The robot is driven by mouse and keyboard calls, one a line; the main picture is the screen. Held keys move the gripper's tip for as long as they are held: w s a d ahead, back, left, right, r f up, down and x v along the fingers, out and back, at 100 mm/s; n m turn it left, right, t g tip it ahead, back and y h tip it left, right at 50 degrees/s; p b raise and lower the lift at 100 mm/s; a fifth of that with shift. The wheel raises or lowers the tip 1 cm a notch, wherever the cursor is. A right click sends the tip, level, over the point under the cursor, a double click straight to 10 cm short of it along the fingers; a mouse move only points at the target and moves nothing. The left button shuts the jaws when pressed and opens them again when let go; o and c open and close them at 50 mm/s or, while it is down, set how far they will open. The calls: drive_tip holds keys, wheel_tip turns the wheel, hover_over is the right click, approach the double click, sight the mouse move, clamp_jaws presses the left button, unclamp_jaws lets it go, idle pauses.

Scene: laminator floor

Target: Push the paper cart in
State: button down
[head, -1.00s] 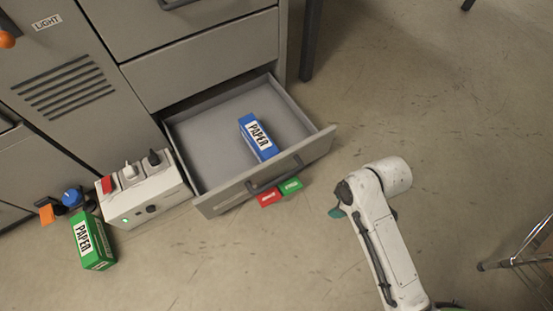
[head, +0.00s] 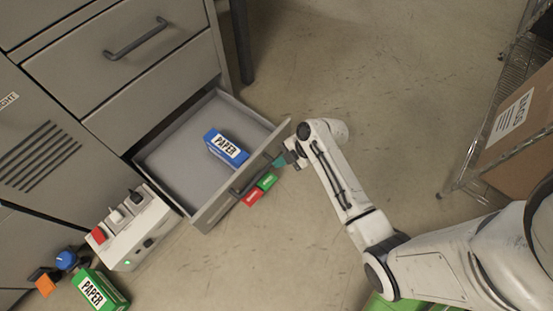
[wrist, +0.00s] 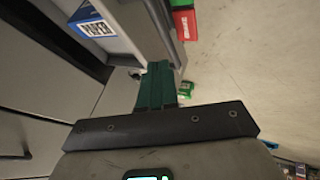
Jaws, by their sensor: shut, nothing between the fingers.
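The paper cart appears to be the grey pulled-out drawer (head: 165,160) low in the grey cabinet. It stands open, with a blue PAPER box (head: 226,147) lying inside. Its front panel carries a dark bar handle. My gripper (head: 281,160) has teal fingers and is at the right part of the drawer front, close to it; I cannot tell whether they touch. In the wrist view the fingers (wrist: 157,75) are together and empty, beside the drawer front (wrist: 147,28). The blue box also shows there (wrist: 92,24).
A red block (head: 252,197) and a green block (head: 267,181) sit by the drawer front. A white switch box (head: 130,230) and a green PAPER box (head: 98,290) are at lower left. A wire rack with a cardboard box (head: 515,130) stands right.

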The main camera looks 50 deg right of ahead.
sight(263, 171)
drive_tip(key=b+x, duration=0.3)
drive_tip(key=x, duration=0.4)
drive_tip(key=shift+f, duration=0.2)
drive_tip(key=shift+w+a+f+b, duration=0.1)
drive_tip(key=shift+w+b, duration=0.3)
drive_tip(key=shift+w, duration=1.65)
